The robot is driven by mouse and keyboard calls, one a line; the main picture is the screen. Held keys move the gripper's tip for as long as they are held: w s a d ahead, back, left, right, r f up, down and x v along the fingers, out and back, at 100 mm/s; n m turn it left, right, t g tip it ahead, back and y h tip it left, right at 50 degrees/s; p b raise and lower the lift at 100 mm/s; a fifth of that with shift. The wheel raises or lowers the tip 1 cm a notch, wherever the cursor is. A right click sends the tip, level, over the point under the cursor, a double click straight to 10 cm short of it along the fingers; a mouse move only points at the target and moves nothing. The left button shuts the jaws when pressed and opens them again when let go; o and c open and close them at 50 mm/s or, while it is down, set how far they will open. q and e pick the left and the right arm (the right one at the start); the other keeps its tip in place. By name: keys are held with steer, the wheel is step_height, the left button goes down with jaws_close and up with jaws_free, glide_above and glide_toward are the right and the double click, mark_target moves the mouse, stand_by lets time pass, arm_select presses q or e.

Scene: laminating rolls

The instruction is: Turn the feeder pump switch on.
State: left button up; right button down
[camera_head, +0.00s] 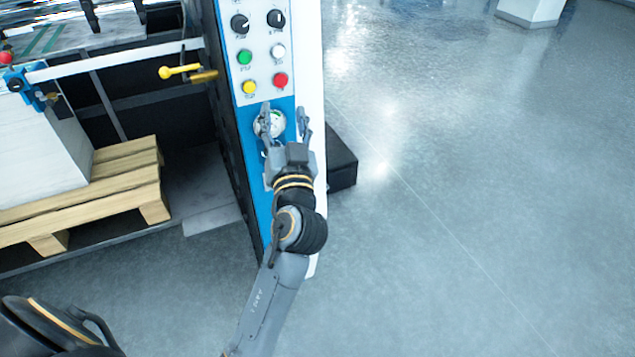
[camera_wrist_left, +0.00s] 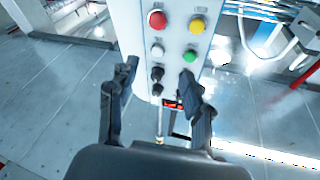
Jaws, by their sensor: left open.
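The blue and white control panel (camera_head: 262,60) carries two black rotary knobs at its top, the left one (camera_head: 240,24) and the right one (camera_head: 275,18). Their labels are too small to read, so I cannot tell which is the feeder pump switch. My left gripper (camera_head: 285,118) is open and empty, in front of the panel and below the buttons in the head view. In the left wrist view the panel appears upside down. There a black knob (camera_wrist_left: 157,74) shows between the spread fingers of the gripper (camera_wrist_left: 153,95); the other knob is not clearly visible.
Green (camera_head: 244,57), white (camera_head: 278,51), yellow (camera_head: 249,87) and red (camera_head: 281,81) buttons sit below the knobs. A yellow-handled lever (camera_head: 180,71) sticks out left of the panel. A wooden pallet (camera_head: 110,170) stands at left.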

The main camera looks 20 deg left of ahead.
arm_select(q)
steer(key=w+d+f+m+h, duration=0.2)
steer(key=f, duration=0.7)
steer(key=w+d+f+m+g+h+b, duration=0.1)
steer(key=w+d+f+m+h, duration=0.1)
steer(key=f, duration=0.7)
steer(key=shift+w+d+f+g+h, duration=0.15)
steer(key=shift+w+d+g+h, duration=0.15)
steer(key=shift+h, duration=0.3)
